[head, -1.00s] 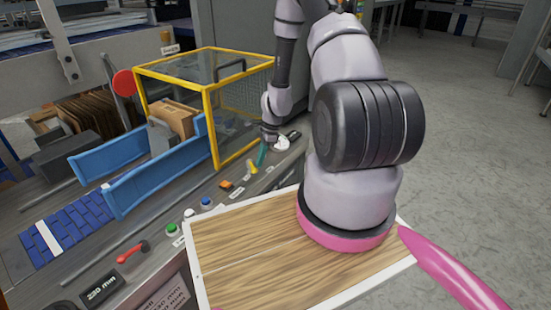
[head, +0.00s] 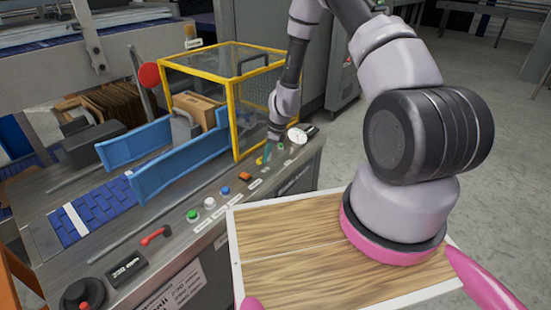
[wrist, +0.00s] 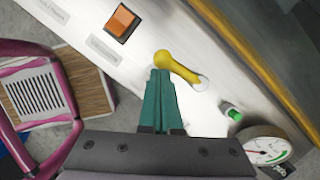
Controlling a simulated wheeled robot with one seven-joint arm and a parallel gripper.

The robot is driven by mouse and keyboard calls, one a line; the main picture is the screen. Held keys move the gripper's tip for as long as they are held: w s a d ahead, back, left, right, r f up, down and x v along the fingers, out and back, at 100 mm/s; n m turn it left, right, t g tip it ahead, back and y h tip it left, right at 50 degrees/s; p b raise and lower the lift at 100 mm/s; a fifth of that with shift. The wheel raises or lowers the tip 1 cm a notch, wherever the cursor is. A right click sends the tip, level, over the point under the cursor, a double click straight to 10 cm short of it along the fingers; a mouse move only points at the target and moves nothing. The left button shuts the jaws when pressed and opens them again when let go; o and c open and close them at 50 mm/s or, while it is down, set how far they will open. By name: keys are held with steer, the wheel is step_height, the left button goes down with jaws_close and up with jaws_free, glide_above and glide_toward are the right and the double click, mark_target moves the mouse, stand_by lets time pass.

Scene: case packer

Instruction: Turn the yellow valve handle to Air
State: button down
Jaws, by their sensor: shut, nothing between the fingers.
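The yellow valve handle (wrist: 178,66) is on the light panel in the wrist view, its rounded knob at the upper left and its other end at a pale pivot to the lower right. In the head view the handle (head: 259,161) is small and partly hidden by my gripper. My gripper (wrist: 160,72) has green fingers, shut together and empty. Their tips are at the knob end of the handle; I cannot tell whether they touch it. In the head view my gripper (head: 267,154) is low over the panel's right part. The handle's label is not readable.
An orange rocker switch (wrist: 122,22), a green indicator (wrist: 234,114) and a round gauge (wrist: 265,152) surround the handle. The yellow-framed guard (head: 234,120) stands close behind my gripper. A red lever (head: 156,234) and several buttons line the panel's left part.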

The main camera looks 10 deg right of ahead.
steer(key=shift+w+a+f, duration=0.1)
steer(key=shift+a, duration=0.2)
steer(key=shift+d, duration=0.1)
stand_by(0.6)
